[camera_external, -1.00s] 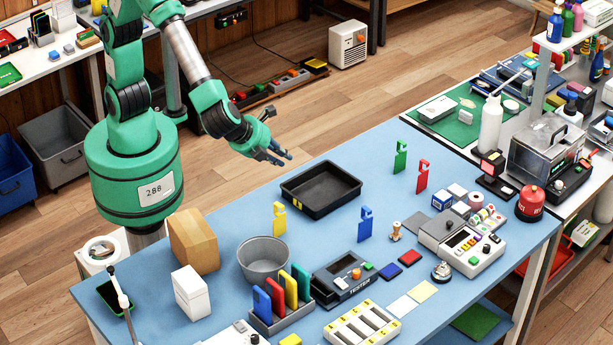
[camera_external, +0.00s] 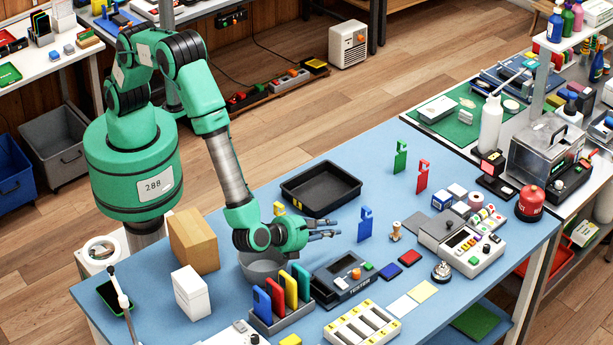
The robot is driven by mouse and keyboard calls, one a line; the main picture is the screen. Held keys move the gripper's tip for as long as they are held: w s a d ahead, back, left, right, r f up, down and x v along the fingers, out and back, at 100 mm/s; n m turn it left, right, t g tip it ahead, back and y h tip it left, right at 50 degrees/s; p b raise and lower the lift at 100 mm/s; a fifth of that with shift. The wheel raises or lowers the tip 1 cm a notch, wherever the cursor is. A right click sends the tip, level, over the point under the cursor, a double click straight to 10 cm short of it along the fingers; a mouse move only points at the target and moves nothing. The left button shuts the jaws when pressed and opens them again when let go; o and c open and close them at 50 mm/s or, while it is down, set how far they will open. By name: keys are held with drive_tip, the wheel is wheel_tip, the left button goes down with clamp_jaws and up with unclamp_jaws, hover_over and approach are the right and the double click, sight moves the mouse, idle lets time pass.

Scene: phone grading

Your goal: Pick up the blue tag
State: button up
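The blue tag (camera_external: 365,224) stands upright on the blue table (camera_external: 420,215), right of the black tray. My gripper (camera_external: 337,229) is low over the table, pointing right at the blue tag. Its two fingers are apart with a gap between them, and they appear empty. The fingertips end a little left of the tag; I cannot tell the exact distance in depth. A green tag (camera_external: 400,157) and a red tag (camera_external: 422,176) stand farther back. A yellow tag (camera_external: 279,208) is mostly hidden behind my arm.
The black tray (camera_external: 321,189) lies behind my gripper. A grey bucket (camera_external: 262,268) is partly hidden under my wrist. A tester (camera_external: 345,277) and a rack of coloured cards (camera_external: 283,312) are in front. A small wooden-topped stamp (camera_external: 396,231) stands right of the blue tag.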

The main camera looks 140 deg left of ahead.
drive_tip(key=shift+w+f, duration=0.2)
drive_tip(key=shift+f, duration=0.25)
drive_tip(key=b, duration=0.1)
hover_over(363, 239)
drive_tip(key=s+d, duration=0.1)
drive_tip(key=d, duration=0.3)
drive_tip(key=shift+d+f, duration=0.2)
drive_tip(key=shift+f, duration=1.4)
drive_tip(key=shift+b+x, duration=0.75)
drive_tip(key=shift+x, duration=1.95)
clamp_jaws()
drive_tip(key=shift+r, duration=0.1)
